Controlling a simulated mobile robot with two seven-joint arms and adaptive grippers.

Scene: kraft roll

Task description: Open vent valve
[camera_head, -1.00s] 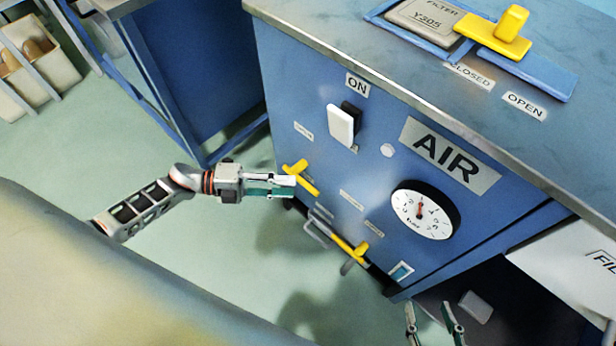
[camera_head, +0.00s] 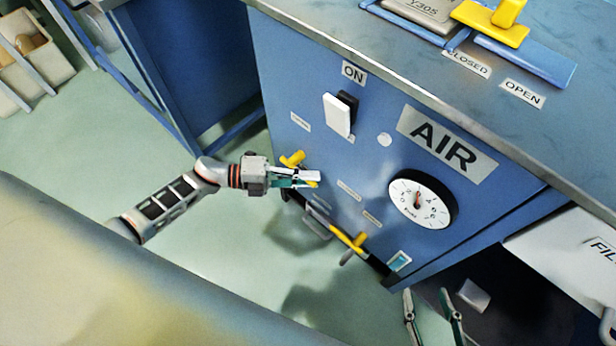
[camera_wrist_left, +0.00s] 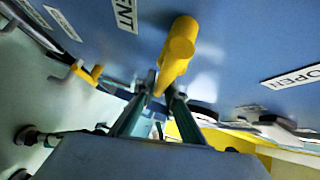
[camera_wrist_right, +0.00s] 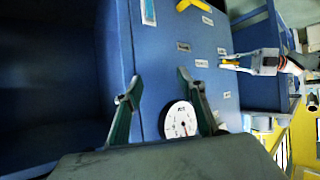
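The vent valve's yellow handle (camera_head: 293,158) is on the blue panel, under a small label. In the left wrist view the handle (camera_wrist_left: 178,48) is large, beside a label (camera_wrist_left: 124,14) ending in "ENT" and left of an OPEN label (camera_wrist_left: 291,77). My left gripper (camera_head: 310,178) is at the handle, its fingers overlapping the yellow bar. In the left wrist view the fingertips (camera_wrist_left: 162,92) stand a little apart, one on each side of the handle's near end. Firm contact is not clear. My right gripper (camera_head: 430,298) is open and empty, below the gauge.
A second yellow lever (camera_head: 348,239) sits lower on the panel. A white switch (camera_head: 338,115) under ON and a round gauge (camera_head: 421,202) are nearby. The worktop (camera_head: 420,75) overhangs above. Open floor (camera_head: 210,260) lies left of the panel.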

